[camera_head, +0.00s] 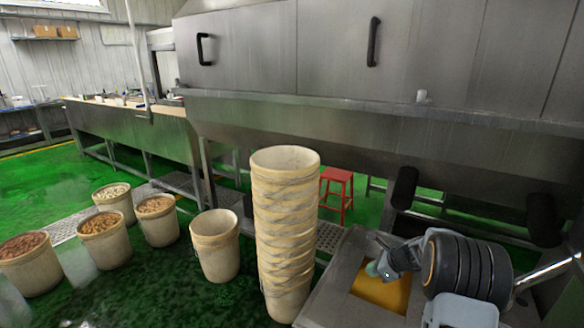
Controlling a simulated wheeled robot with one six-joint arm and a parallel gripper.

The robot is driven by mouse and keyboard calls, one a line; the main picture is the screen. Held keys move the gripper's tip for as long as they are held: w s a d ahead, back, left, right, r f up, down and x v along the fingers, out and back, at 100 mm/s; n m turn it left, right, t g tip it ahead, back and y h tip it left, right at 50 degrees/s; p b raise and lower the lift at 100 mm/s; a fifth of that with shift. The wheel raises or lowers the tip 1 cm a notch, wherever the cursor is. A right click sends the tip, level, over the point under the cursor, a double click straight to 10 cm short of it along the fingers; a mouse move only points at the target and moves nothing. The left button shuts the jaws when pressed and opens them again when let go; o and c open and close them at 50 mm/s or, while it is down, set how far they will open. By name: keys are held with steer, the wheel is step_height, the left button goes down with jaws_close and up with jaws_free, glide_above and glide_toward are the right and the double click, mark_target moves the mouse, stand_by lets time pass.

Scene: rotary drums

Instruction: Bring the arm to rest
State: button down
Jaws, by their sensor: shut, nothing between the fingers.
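My arm reaches in from the lower right, and its dark, rounded links show there. My gripper (381,268) is at the arm's left end, over a metal tray-like surface (345,256) with a yellow-orange area (384,291). The gripper is small in view and shut, with nothing seen in it. I cannot tell whether it touches the surface below.
A tall stack of beige buckets (285,220) stands just left of my arm. A single empty bucket (215,245) and several filled buckets (103,237) stand further left. A red stool (337,192) is behind. A large metal machine (330,120) spans the back. Green floor (60,190) is open at left.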

steer(key=s+a+r+n+g+h+p, duration=0.15)
steer(key=s+a+n+g, duration=0.25)
steer(key=s+n, duration=0.65)
steer(key=s+a+r+n+h+p, duration=0.1)
steer(key=s+a+r+n, duration=0.2)
steer(key=s+r+n, duration=0.1)
steer(key=s+a+r+n+t+h+p, duration=0.1)
steer(key=s+a+r+n+p, duration=0.1)
steer(key=s+r+n, duration=0.3)
steer(key=s+a+r+n+t+h+p, duration=0.1)
steer(key=s+a+r+n+h+p, duration=0.1)
steer(key=s+a+r+n, duration=0.2)
steer(key=s+r+n, duration=0.1)
steer(key=s+r, duration=0.2)
steer(key=r, duration=0.2)
steer(key=shift+a+r, duration=0.2)
steer(key=shift+r, duration=0.15)
steer(key=shift+s+n, duration=0.1)
steer(key=shift+n, duration=0.15)
